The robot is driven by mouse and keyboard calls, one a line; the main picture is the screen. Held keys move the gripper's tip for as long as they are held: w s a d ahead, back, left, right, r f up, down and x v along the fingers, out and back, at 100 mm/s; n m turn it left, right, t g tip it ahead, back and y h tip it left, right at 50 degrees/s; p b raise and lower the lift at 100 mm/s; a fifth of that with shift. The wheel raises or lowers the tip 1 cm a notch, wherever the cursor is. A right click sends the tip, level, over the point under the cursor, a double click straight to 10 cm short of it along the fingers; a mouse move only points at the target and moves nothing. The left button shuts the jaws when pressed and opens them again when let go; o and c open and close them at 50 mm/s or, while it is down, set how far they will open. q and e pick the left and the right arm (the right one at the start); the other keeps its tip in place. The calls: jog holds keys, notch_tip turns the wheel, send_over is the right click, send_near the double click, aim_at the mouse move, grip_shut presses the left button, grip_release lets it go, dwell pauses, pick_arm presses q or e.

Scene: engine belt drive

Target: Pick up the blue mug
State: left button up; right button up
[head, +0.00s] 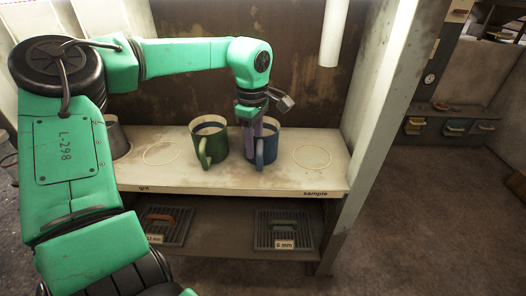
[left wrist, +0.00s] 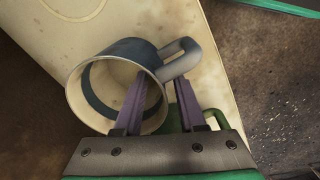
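The blue mug (head: 268,146) stands upright on the pale shelf, its handle toward me. In the left wrist view the mug (left wrist: 118,54) shows its pale inside and its blue-grey handle (left wrist: 186,60). My left gripper (head: 254,137) is pointed down at the mug's near left side. In the left wrist view its two purple fingers (left wrist: 160,80) are apart: one reaches over the mug's opening, the other is outside near the handle. Mug wall lies between them; I cannot tell whether they touch it. My right gripper is in neither view.
A green mug (head: 209,143) stands close to the left of the blue one. The shelf (head: 230,180) has empty drawn circles at left and right, the right one by a "sample" label. A white cylinder (head: 334,30) hangs above right. A post (head: 380,100) bounds the right side.

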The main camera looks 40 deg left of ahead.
aim_at(255, 163)
pick_arm(q)
notch_tip(255, 163, down, 3)
jog(key=shift+f+b, duration=0.1)
jog(key=shift+b, duration=0.2)
grip_shut()
dwell(1.1)
